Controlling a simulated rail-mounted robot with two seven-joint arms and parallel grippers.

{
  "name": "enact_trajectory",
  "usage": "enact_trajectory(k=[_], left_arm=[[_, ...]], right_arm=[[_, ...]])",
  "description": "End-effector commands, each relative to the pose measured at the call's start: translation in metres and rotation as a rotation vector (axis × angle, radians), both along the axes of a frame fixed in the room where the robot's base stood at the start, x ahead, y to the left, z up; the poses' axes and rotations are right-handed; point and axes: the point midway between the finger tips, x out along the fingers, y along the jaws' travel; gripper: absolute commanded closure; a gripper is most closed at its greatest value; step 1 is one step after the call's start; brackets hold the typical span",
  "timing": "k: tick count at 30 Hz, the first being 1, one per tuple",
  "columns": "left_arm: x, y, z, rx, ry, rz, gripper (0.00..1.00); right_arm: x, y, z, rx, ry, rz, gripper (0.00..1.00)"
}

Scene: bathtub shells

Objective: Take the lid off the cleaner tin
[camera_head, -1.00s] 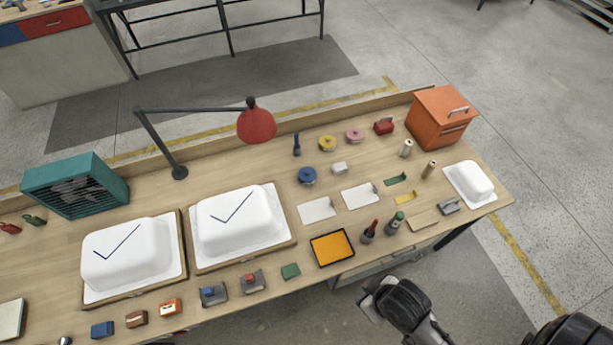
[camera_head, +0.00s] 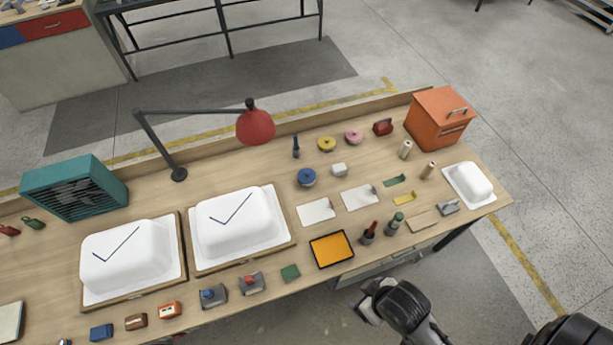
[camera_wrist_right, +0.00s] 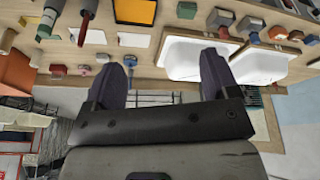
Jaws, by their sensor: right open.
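A blue round tin (camera_head: 307,176) stands upright on the workbench, behind the white cards; it looks like the cleaner tin, but no label is readable. Its lid cannot be told apart from its body at this size. My right gripper (camera_head: 366,303) is off the bench's front edge, at the lower right, well apart from the tin. In the right wrist view my right gripper (camera_wrist_right: 162,78) has its two fingers spread with nothing between them. My left gripper is not in view.
A red lamp (camera_head: 256,126) overhangs the back.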

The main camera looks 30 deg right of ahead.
Motion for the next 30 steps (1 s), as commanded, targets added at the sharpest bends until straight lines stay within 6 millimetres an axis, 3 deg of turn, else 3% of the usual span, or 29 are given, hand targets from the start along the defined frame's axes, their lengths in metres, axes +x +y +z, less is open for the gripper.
enact_trajectory(k=[6, 14, 17, 20, 24, 30], left_arm=[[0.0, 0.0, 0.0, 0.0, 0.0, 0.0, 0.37], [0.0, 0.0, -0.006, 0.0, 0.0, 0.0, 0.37], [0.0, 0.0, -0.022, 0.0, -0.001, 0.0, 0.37], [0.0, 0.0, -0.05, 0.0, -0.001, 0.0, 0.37], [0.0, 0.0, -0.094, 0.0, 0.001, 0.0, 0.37], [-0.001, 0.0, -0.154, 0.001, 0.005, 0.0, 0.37]], right_arm=[[0.0, -0.002, 0.0, -0.007, 0.0, 0.004, 0.0], [0.008, -0.002, -0.002, -0.005, -0.021, 0.003, 0.0], [0.032, -0.002, -0.007, -0.006, -0.081, 0.003, 0.0], [0.074, -0.007, -0.008, -0.024, -0.19, 0.012, 0.0], [0.141, -0.014, 0.006, -0.077, -0.387, 0.055, 0.0], [0.22, -0.014, 0.026, -0.19, -0.605, 0.152, 0.0]])
